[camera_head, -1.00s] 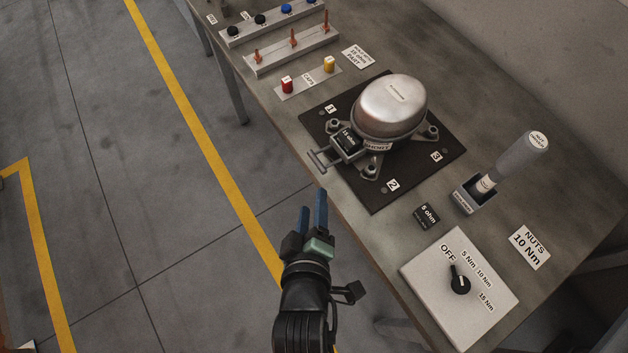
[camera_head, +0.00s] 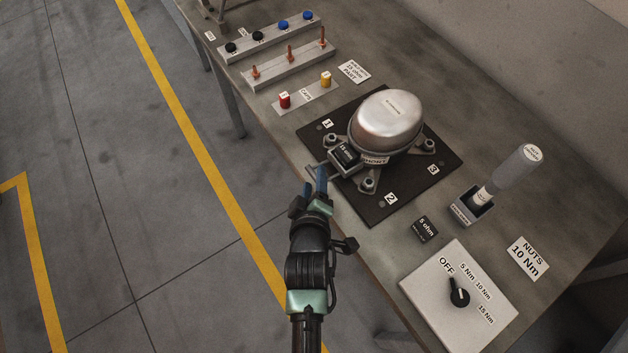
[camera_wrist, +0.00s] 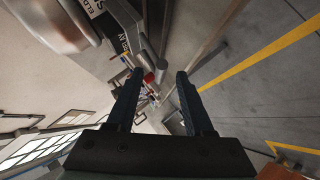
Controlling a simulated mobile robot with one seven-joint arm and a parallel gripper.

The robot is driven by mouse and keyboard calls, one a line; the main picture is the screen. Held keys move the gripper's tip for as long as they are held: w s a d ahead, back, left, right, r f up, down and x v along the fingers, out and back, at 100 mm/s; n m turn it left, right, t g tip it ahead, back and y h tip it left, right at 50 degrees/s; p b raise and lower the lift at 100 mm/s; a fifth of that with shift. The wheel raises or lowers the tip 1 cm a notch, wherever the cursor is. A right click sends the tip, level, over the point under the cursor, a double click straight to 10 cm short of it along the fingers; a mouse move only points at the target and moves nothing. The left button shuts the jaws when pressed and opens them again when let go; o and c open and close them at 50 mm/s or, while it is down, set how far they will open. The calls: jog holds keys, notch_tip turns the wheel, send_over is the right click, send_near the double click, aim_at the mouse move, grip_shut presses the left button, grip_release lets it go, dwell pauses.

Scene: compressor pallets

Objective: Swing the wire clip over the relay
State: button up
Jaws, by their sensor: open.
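The relay (camera_head: 345,156) is a small black box labelled 15 ohm, mounted on the near left side of the silver compressor (camera_head: 386,119). The wire clip (camera_head: 311,168) is a thin grey bail sticking out from the relay's left side, away from its top; my fingers partly hide it. My gripper (camera_head: 316,176) is open, with its blue fingers at the clip's outer end by the table edge. I cannot tell whether they touch it. In the wrist view, nothing is clearly held between the fingers of my gripper (camera_wrist: 159,76); the compressor (camera_wrist: 55,22) is at upper left.
The compressor sits on a black plate (camera_head: 390,205) with bolted feet. A 5 ohm box (camera_head: 426,228), a nut driver (camera_head: 518,167) in its holder and a torque dial box (camera_head: 460,297) stand nearer right. Red (camera_head: 285,100) and yellow (camera_head: 326,80) caps stand further back. Floor left is clear.

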grip_shut()
jog(key=shift+r, duration=0.15)
jog(key=shift+w+d+r+p, duration=0.15)
jog(key=shift+d+r+p, duration=0.05)
jog(key=shift+r+p, duration=0.45)
jog(key=shift+d, duration=0.1)
jog(key=shift+w+d+r+p, duration=0.3)
jog(key=shift+d+r+p, duration=0.1)
jog(key=shift+r+p, duration=0.25)
dwell(0.4)
